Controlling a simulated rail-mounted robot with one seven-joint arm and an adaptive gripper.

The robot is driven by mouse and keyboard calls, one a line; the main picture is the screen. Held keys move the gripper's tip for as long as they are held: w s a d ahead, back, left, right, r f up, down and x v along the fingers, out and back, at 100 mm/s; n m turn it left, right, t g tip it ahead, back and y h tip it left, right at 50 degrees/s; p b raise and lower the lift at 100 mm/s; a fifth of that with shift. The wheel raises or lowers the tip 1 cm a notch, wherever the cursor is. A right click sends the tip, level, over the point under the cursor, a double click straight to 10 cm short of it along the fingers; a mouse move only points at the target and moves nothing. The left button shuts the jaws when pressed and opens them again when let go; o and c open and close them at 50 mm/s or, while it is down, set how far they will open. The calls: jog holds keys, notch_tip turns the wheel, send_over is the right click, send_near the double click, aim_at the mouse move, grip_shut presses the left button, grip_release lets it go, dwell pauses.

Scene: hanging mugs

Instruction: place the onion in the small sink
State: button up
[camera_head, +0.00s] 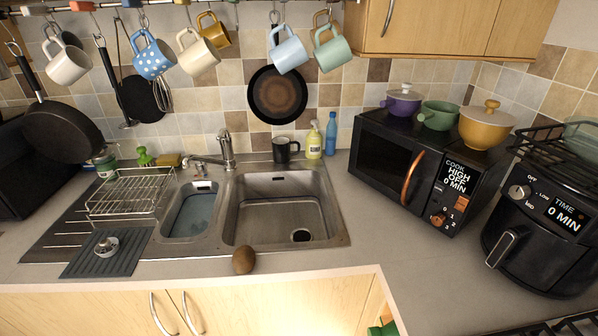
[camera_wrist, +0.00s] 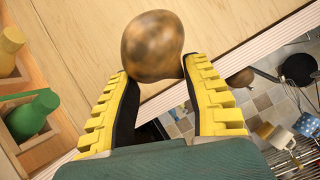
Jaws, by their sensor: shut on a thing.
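The onion (camera_wrist: 152,45), round and mottled golden brown, is at the fingertips of my gripper (camera_wrist: 155,75) in the wrist view. The yellow fingers with dark pads are shut on it from both sides. A wooden cabinet front is behind it. My gripper and the held onion do not show in the head view. The small sink (camera_head: 190,212) is the narrow left basin in the head view, left of the large basin (camera_head: 282,205). It looks empty.
A brown oval thing (camera_head: 244,260) rests at the counter's front edge and also shows in the wrist view (camera_wrist: 240,78). A tap (camera_head: 226,150) stands behind the basins. A wire dish rack (camera_head: 130,192) is left of the small sink. Mugs hang above.

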jog(key=s+d+f+m+h, duration=0.1)
jog(key=s+d+f+h, duration=0.15)
jog(key=s+f, duration=0.6)
jog(key=w+r+p, duration=0.3)
jog(key=r+p, duration=1)
jog(key=r, duration=0.1)
jog(key=shift+a+m, duration=0.3)
jog(key=shift+m, duration=0.1)
jog(key=shift+w, duration=0.1)
jog(key=shift+y, duration=0.25)
